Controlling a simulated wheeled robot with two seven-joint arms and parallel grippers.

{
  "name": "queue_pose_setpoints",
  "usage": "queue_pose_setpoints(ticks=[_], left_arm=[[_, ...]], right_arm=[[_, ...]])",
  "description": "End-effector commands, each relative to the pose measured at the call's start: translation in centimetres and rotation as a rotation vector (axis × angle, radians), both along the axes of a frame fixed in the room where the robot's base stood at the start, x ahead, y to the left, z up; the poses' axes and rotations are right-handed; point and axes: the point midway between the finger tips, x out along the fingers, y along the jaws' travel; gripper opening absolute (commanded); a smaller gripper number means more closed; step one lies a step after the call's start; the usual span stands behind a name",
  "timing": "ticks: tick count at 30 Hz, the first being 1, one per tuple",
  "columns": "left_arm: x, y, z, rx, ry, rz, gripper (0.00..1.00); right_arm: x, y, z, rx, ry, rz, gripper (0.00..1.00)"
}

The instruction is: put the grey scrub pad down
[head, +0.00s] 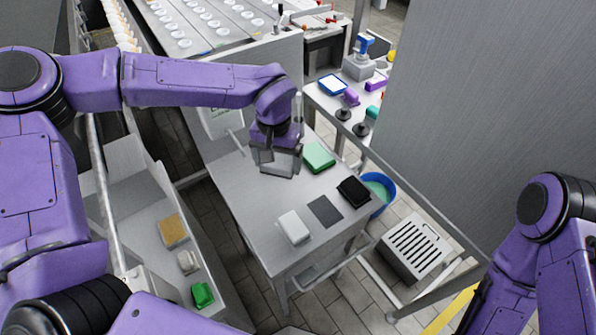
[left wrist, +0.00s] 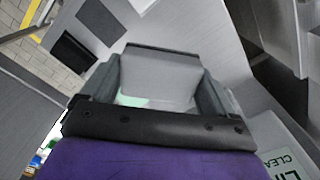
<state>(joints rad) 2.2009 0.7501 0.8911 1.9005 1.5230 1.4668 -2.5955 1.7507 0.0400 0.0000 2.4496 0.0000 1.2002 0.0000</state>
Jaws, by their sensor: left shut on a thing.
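My left gripper (head: 278,160) is over the far part of the grey tabletop, shut on the grey scrub pad. The pad (left wrist: 160,75) spans the space between the two fingers (left wrist: 158,88) in the left wrist view. In the head view the gripper largely hides it, and I cannot tell whether it touches the tabletop. A flat dark grey square (head: 325,211) lies nearer, between a white block (head: 294,227) and a black pad (head: 353,191). A green pad (head: 318,157) lies just right of the gripper. My right gripper is out of view.
The tabletop (head: 256,205) is bare left of the row. A blue bucket (head: 384,184) and a slotted grey box (head: 415,247) stand to the right. A lower shelf at left holds a tan block (head: 173,230) and a green one (head: 202,293).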

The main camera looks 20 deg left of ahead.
Motion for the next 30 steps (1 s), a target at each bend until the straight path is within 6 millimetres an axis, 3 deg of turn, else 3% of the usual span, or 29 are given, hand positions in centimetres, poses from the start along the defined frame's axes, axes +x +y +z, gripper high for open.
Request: queue_pose_setpoints(ticks=[9,12,16,20,26,30], left_arm=[[-8.9,-4.8,-2.2,-0.013,0.004,0.568,0.60],[-11.5,-5.5,-2.7,-0.002,0.006,0.734,0.60],[-13.1,-5.8,-2.8,0.007,0.003,0.851,0.60],[-11.5,-4.9,-3.5,0.010,0.006,0.879,0.60],[-6.1,-2.3,-6.0,0.010,0.006,0.878,0.60],[-3.6,-0.9,-9.2,0.014,0.007,0.873,0.60]], right_arm=[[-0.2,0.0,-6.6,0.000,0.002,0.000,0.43],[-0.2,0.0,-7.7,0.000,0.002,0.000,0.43],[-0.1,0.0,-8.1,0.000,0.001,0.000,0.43],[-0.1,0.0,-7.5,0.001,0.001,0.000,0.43],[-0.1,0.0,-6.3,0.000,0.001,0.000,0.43],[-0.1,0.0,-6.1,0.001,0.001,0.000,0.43]])
